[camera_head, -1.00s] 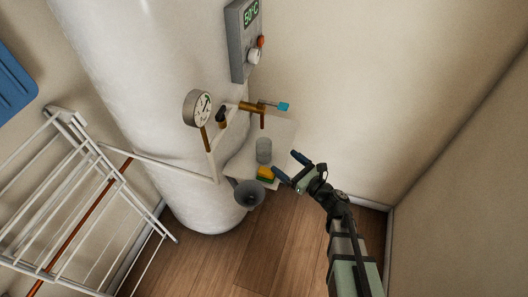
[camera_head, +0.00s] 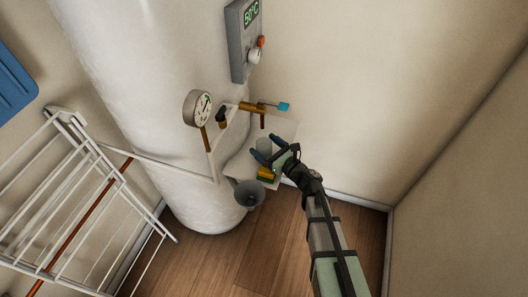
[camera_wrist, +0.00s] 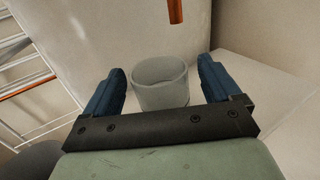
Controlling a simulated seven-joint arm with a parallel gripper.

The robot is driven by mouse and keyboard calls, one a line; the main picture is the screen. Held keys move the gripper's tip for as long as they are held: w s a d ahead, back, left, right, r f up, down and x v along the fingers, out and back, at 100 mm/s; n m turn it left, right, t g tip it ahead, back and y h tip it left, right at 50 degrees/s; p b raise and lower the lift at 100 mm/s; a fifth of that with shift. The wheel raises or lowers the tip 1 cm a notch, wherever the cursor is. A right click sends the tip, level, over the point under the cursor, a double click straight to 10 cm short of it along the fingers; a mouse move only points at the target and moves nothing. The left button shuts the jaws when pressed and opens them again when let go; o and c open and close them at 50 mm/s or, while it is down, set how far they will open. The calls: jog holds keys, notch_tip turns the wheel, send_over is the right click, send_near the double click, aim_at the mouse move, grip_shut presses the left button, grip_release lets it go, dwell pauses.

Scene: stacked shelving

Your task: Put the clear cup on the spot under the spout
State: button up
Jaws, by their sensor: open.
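The clear cup (camera_head: 264,144) stands upright on a small white shelf (camera_head: 285,131) beside the tank. My gripper (camera_head: 269,150) is open, with its blue fingers around the cup's near side in the head view. In the wrist view the cup (camera_wrist: 160,83) sits between the two open fingers (camera_wrist: 161,88), with a gap on each side. The brass spout (camera_head: 263,121) points down above the shelf, behind the cup. Its copper pipe end (camera_wrist: 175,11) shows at the top of the wrist view. The spot under the spout cannot be made out.
A round gauge (camera_head: 198,108) and white pipework stand left of the spout. A white drying rack (camera_head: 75,200) fills the lower left.

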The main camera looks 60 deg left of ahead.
aim_at(259, 141)
jog(key=shift+x, duration=1.6)
jog(key=shift+c, duration=0.3)
jog(key=c, duration=1.1)
jog(key=shift+o, duration=0.2)
jog(key=shift+r, duration=0.1)
